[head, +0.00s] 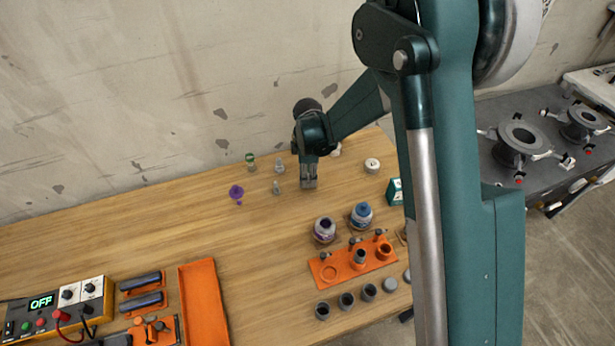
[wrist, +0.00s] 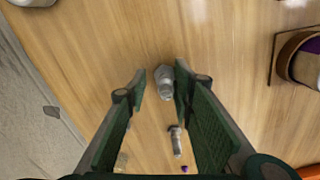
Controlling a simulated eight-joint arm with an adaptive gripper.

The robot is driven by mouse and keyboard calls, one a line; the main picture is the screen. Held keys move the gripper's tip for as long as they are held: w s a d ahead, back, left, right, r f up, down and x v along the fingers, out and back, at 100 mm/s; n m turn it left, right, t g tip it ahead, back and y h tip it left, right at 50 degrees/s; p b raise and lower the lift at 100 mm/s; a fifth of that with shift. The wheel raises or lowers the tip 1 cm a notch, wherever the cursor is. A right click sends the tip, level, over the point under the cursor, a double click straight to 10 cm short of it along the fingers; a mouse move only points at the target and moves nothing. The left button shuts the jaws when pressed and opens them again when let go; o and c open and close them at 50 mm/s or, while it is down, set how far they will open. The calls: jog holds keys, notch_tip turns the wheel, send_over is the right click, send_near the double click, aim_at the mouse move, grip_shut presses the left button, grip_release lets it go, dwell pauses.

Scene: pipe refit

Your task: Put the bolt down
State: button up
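My gripper (head: 309,184) points down at the table near the back wall in the head view. In the wrist view its two green fingers (wrist: 160,84) are apart. A silver bolt (wrist: 164,82) shows between the fingertips, nearer the right finger, with a visible gap to the left finger. It appears to be at the table surface; its exact height is hard to tell. A second slim silver piece (wrist: 177,142) stands further down between the fingers. In the head view, two small silver pieces (head: 280,166) (head: 276,187) stand left of my gripper.
A green-topped piece (head: 250,159) and a purple piece (head: 237,192) stand further left. Two jars (head: 325,229) (head: 361,215) and an orange holder (head: 330,272) are in front. A white round piece (head: 372,165) lies right. The wooden table's left middle is clear.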

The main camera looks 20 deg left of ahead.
jog(key=shift+r, duration=0.1)
notch_tip(320, 180, up, 12)
jog(key=p, duration=0.1)
dwell(0.7)
dwell(0.6)
